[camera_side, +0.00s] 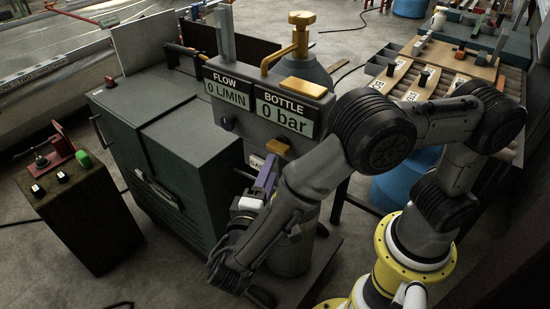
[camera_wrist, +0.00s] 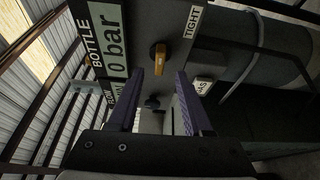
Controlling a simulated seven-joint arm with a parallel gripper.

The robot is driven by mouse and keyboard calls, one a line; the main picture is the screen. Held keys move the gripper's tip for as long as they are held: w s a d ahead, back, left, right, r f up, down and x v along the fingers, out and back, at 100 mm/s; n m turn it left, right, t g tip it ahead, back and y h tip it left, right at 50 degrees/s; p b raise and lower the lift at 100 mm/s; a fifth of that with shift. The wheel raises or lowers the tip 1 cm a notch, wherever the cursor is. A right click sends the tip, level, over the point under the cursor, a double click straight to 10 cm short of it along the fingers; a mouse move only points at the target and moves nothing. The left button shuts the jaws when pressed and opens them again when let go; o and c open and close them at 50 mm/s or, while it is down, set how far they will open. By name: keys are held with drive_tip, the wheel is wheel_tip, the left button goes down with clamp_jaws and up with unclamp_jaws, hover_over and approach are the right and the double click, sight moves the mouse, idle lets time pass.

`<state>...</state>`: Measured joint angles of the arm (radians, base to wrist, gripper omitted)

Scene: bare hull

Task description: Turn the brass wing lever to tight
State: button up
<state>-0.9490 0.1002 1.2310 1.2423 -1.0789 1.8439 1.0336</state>
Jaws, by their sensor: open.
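The brass wing lever (camera_wrist: 159,57) stands out from the grey panel in the wrist view, near the TIGHT label (camera_wrist: 192,21). It also shows in the side view (camera_side: 277,147), below the BOTTLE readout. My gripper (camera_wrist: 159,76) is open, its two purple fingers apart. In the wrist view the lever appears between and just beyond the fingertips, with a gap seen on both sides. My gripper in the side view (camera_side: 267,174) is just below the lever, partly hidden by my arm. I cannot tell whether a finger touches the lever.
The BOTTLE readout (camera_side: 284,115) shows 0 bar and the FLOW readout (camera_side: 226,89) 0 L/MIN. A dark knob (camera_side: 227,123) juts out below the FLOW readout. A brass block (camera_side: 304,87) sits on top of the housing. A green cabinet (camera_side: 150,140) stands to the left.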

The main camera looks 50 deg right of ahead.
drive_tip(key=v, duration=0.7)
drive_tip(key=shift+a, duration=0.15)
drive_tip(key=s+d+r+m+y, duration=0.2)
drive_tip(key=s+d+r+y, duration=0.3)
drive_tip(key=d+y, duration=0.3)
drive_tip(key=s+d+r+m+g+y, duration=0.1)
drive_tip(key=s+d+r+m+y, duration=0.2)
drive_tip(key=s+d+r+y, duration=0.2)
drive_tip(key=s+d+y, duration=0.1)
drive_tip(key=d+y, duration=0.2)
drive_tip(key=d, duration=0.1)
drive_tip(key=shift+s+d+r, duration=0.2)
drive_tip(key=shift+s+d, duration=0.1)
drive_tip(key=shift+s, duration=0.1)
